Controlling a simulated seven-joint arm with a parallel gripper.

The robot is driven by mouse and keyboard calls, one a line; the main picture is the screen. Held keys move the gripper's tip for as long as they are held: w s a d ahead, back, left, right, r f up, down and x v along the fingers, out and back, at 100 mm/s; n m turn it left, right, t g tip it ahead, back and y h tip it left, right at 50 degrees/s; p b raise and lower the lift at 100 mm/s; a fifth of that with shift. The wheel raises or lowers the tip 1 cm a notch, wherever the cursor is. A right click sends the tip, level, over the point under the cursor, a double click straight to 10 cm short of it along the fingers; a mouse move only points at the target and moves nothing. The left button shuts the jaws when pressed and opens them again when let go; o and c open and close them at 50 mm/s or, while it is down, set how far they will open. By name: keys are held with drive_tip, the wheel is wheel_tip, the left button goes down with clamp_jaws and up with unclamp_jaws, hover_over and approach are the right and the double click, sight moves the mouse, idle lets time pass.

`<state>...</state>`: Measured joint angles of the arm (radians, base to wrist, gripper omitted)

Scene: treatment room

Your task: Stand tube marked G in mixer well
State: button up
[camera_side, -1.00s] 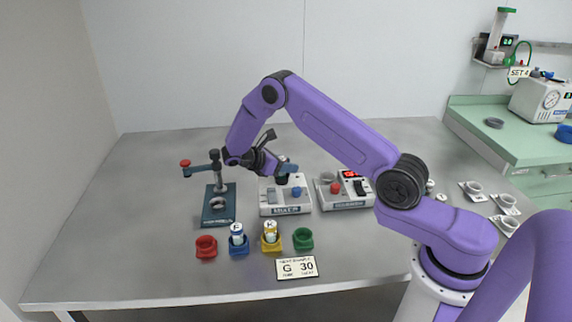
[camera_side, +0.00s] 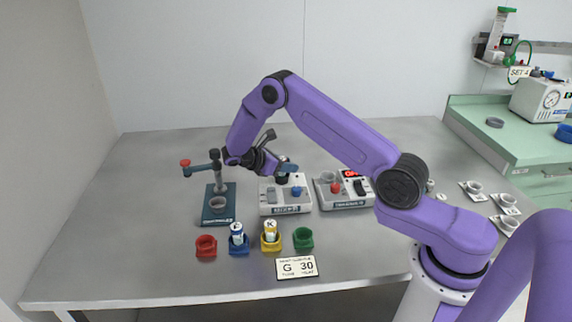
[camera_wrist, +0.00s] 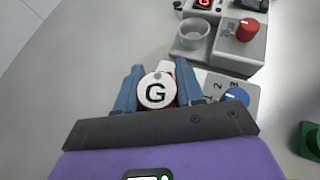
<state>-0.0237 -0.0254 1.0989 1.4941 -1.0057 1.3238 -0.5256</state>
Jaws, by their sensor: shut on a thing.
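In the wrist view the white round cap marked G (camera_wrist: 156,93) is between the two blue fingers of my gripper (camera_wrist: 157,90), seen from above. The tube's body below the cap is hidden. In the side view my gripper (camera_side: 287,169) is over the back of a white device with a blue knob (camera_side: 297,191); this knob also shows in the wrist view (camera_wrist: 236,97). That device's well is hidden by my gripper, so I cannot tell whether the tube is inside it. I cannot read the device's label surely.
A second white device (camera_side: 345,203) with a red knob, red display and empty grey ring stands close to the right. Red (camera_side: 206,247), blue, yellow and green (camera_side: 303,239) holders stand in front; tubes F and K stand in blue and yellow. A card (camera_side: 297,268) reads G 30.

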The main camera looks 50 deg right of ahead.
drive_tip(key=shift+f, duration=0.5)
drive_tip(key=o, duration=0.7)
drive_tip(key=shift+o, duration=0.2)
drive_tip(key=v, duration=1.1)
drive_tip(key=shift+a, duration=0.1)
idle(0.4)
